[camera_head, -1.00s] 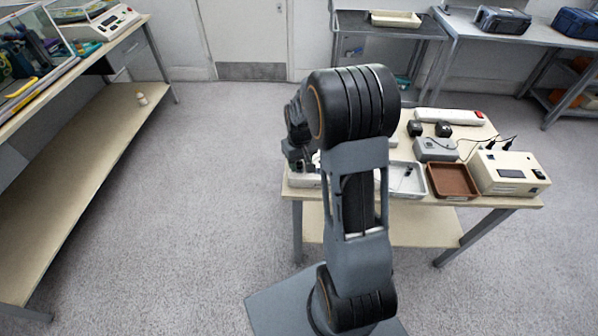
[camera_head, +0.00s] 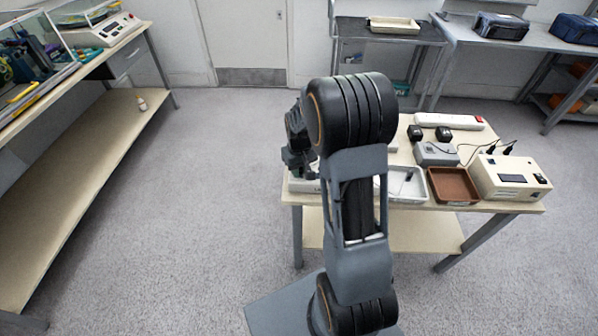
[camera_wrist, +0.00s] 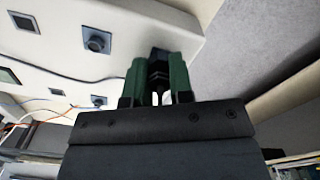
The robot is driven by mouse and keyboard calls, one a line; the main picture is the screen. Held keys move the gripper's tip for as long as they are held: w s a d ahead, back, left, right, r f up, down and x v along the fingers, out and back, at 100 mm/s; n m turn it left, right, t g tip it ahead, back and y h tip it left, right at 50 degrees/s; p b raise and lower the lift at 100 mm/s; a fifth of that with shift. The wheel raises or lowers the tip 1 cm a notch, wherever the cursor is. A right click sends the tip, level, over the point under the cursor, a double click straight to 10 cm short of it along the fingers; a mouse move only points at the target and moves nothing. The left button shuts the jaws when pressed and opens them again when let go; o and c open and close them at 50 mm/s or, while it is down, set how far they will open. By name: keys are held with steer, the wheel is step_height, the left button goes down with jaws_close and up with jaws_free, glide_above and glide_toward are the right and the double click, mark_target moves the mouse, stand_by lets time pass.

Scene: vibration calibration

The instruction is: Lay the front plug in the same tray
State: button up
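My gripper (camera_wrist: 158,72) shows its two green fingers in the wrist view, close together, with a dark plug (camera_wrist: 158,54) filling the gap between them. The gripper appears shut on it. A cream device (camera_wrist: 62,58) with dark square sockets lies beyond the fingers. Whether the plug is still seated in it cannot be told. In the head view my gripper is at the left end of the table, mostly hidden by my arm. The white tray (camera_head: 396,197) stands to the right of my arm with a small dark item (camera_head: 407,175) in it.
A brown tray (camera_head: 453,187) stands right of the white tray, then a cream instrument box (camera_head: 511,178). A grey adapter box (camera_head: 437,154), black plugs (camera_head: 443,134) and a power strip (camera_head: 449,121) lie behind. My arm blocks the table's left middle.

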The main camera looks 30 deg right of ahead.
jaws_close()
steer(key=n, duration=0.3)
steer(key=shift+n, duration=0.3)
steer(key=n, duration=0.4)
steer(key=n, duration=0.4)
steer(key=shift+p, duration=0.3)
